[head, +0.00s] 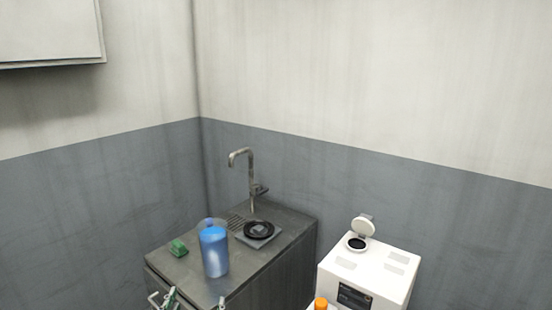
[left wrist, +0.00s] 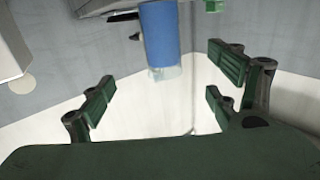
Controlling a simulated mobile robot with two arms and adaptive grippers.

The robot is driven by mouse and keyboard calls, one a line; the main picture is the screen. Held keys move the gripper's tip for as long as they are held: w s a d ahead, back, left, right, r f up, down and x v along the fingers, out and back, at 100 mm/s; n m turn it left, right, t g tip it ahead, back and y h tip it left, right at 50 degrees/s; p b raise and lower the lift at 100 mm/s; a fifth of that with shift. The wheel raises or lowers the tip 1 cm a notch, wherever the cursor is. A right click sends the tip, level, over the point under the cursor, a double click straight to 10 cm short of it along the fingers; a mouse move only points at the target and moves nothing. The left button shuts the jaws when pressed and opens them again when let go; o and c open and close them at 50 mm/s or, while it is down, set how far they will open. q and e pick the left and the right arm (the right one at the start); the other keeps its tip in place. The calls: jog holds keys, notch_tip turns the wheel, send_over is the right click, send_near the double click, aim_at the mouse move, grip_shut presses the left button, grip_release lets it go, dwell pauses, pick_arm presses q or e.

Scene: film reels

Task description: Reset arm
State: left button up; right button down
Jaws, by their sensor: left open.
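My left gripper (head: 196,301) shows only partly at the bottom edge of the head view, low in front of the counter. In the left wrist view the left gripper (left wrist: 165,95) has its green-padded fingers spread wide, with nothing between them. A blue cylindrical container (head: 214,252) stands upright on the dark counter, beyond the fingers and apart from them. The blue container (left wrist: 158,35) also shows at the top of the left wrist view, which looks upside down. My right gripper is in neither view.
The counter (head: 285,272) also bears a green block (head: 178,248), a metal faucet (head: 251,180) and a black reel (head: 259,229) on a grey square base. A white machine (head: 390,275) with a raised round lid stands to the right. An orange cap (head: 321,303) shows below it.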

pick_arm(q)
jog(key=s+d+f+g, duration=0.1)
jog(key=s+f+g, duration=0.3)
jog(key=f, duration=0.8)
jog(key=s+f+m+g, duration=0.1)
jog(key=s+f, duration=0.5)
jog(key=f, duration=0.6)
jog(key=s+d+f+g, duration=0.1)
jog(key=s+f+g, duration=0.3)
jog(key=f, duration=0.8)
jog(key=s+a+f+g, duration=0.2)
jog(key=s+f, duration=0.4)
jog(key=s, duration=0.6)
jog(key=s+a+f+g, duration=0.2)
jog(key=s+f, duration=0.4)
jog(key=s, duration=0.7)
jog(key=s+a+f+m+g, duration=0.1)
jog(key=s+a+f+g, duration=0.1)
jog(key=s+f, duration=0.5)
jog(key=s+g, duration=0.1)
jog(key=s, duration=0.5)
jog(key=shift+g, duration=0.4)
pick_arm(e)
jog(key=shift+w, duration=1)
pick_arm(q)
jog(key=shift+a, duration=0.1)
jog(key=shift+c, duration=0.4)
